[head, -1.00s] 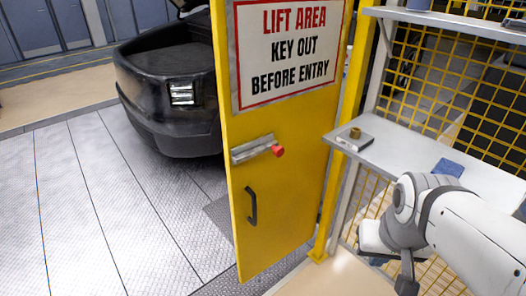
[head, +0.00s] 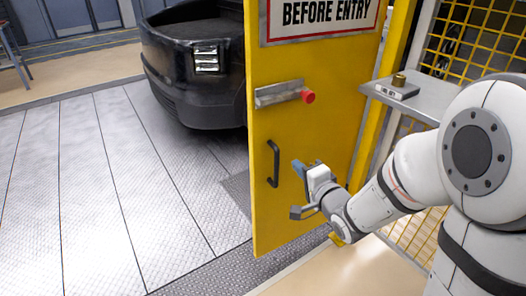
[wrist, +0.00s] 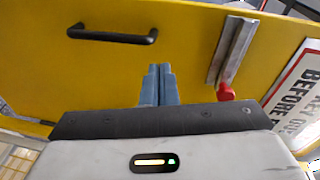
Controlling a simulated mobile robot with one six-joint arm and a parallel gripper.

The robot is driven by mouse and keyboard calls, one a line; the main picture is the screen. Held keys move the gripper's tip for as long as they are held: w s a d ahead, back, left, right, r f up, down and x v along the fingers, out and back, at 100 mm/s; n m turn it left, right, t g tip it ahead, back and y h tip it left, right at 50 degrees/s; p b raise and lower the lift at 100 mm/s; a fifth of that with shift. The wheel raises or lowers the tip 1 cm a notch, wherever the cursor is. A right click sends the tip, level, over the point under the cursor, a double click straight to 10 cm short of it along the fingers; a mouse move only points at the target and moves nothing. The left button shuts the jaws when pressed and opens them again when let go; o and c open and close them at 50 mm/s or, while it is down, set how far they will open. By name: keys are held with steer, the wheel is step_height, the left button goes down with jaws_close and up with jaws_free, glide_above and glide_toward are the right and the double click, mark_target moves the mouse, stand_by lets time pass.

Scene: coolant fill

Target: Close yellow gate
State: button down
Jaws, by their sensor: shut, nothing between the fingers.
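The yellow gate (head: 330,130) stands swung open toward me, with a sign on its upper part. It has a black pull handle (head: 273,164) and, above it, a metal latch bar (head: 280,93) with a red knob (head: 308,96). My gripper (head: 298,166) is shut and empty, just right of the handle and in front of the gate's face. In the wrist view, the blue fingers (wrist: 158,85) are together, between the handle (wrist: 112,36) and the latch bar (wrist: 231,48). I cannot tell whether the fingertips touch the panel.
A grey shelf (head: 425,100) with a small brass piece (head: 398,80) is on the yellow mesh fence (head: 470,40) at right. A dark vehicle (head: 195,65) stands behind the gate. The metal plate floor (head: 110,190) at left is clear.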

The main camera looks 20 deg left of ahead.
steer(key=s+a+f+y, duration=0.1)
steer(key=a+y, duration=0.1)
steer(key=b, duration=0.2)
glide_toward(256, 140)
steer(key=shift+m, duration=0.3)
steer(key=x, duration=0.7)
steer(key=shift+d, duration=0.1)
